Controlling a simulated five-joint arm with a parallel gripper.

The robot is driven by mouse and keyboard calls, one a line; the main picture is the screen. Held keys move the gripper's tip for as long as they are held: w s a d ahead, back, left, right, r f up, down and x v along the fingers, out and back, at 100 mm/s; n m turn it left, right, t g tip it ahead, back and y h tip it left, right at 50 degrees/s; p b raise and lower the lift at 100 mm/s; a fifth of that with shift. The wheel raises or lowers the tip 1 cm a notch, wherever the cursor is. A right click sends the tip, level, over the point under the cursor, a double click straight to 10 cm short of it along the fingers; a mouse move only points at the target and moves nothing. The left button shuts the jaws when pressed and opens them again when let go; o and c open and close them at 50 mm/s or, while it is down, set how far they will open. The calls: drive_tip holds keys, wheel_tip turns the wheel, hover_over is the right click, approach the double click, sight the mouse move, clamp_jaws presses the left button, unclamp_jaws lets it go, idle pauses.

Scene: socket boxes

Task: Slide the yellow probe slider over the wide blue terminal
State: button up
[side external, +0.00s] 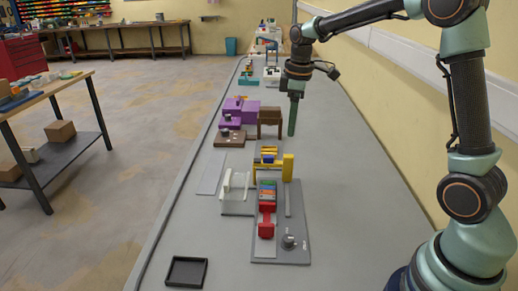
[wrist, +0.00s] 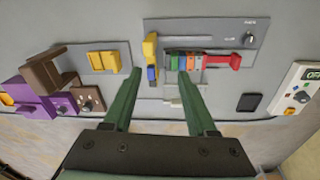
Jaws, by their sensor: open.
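The yellow probe slider (wrist: 150,46) stands at the left end of a slotted grey panel (wrist: 203,25) in the wrist view. In the side view the yellow slider (side external: 288,168) is upright at the panel's far end. A row of coloured terminals (side external: 267,190) lies beside the slot, nearer the camera than the slider. My gripper (wrist: 160,75) is open and empty. In the side view my gripper (side external: 292,118) hangs above the bench, beyond the slider, touching nothing.
A red handle (side external: 266,228) and a dark knob (side external: 289,242) are on the panel's near part. A brown block (side external: 269,116) and purple boxes (side external: 237,108) stand beyond it. A black tray (side external: 186,271) lies near the front. The bench right of the panel is clear.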

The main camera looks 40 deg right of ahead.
drive_tip(key=n+g, duration=0.1)
drive_tip(key=n, duration=0.1)
hover_over(288, 164)
drive_tip(key=f, duration=0.4)
drive_tip(key=shift+w+d, duration=0.35)
drive_tip(key=shift+d, duration=0.05)
wheel_tip(288, 164, down, 12)
drive_tip(key=shift+f, duration=0.1)
clamp_jaws()
idle(1.0)
